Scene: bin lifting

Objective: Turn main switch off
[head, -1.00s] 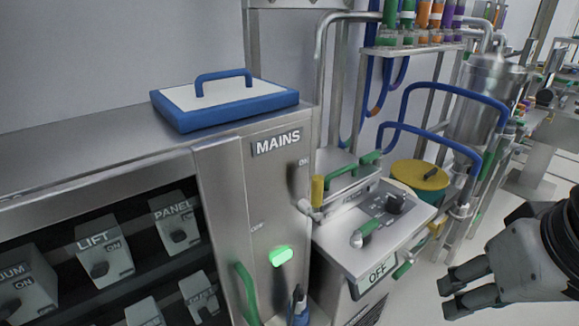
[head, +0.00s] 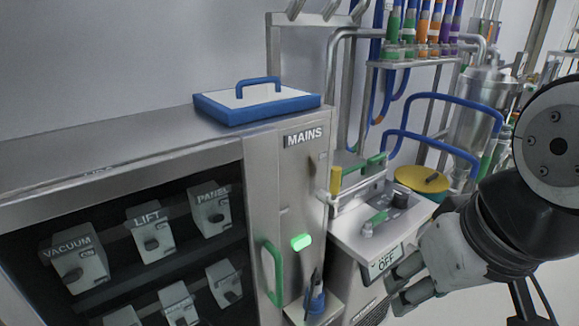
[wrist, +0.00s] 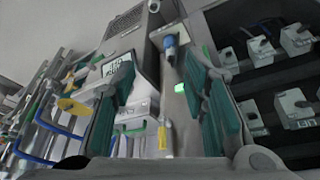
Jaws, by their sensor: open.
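The MAINS panel (head: 306,190) is a tall metal front on the cabinet's right end, with ON marked near its top. A glowing green piece (head: 301,242) sits low on it; I cannot tell whether it is the switch itself. It also shows as a green glow in the wrist view (wrist: 181,88), between my fingers. My gripper (head: 392,286) is open and empty, to the right of the panel and apart from it, in front of the OFF-labelled machine. Its two green-padded fingers spread wide in the wrist view (wrist: 160,80).
Left of the panel is a dark bay with switch boxes, such as LIFT (head: 152,235) and PANEL (head: 211,208). A blue-rimmed lid (head: 257,103) lies on top.

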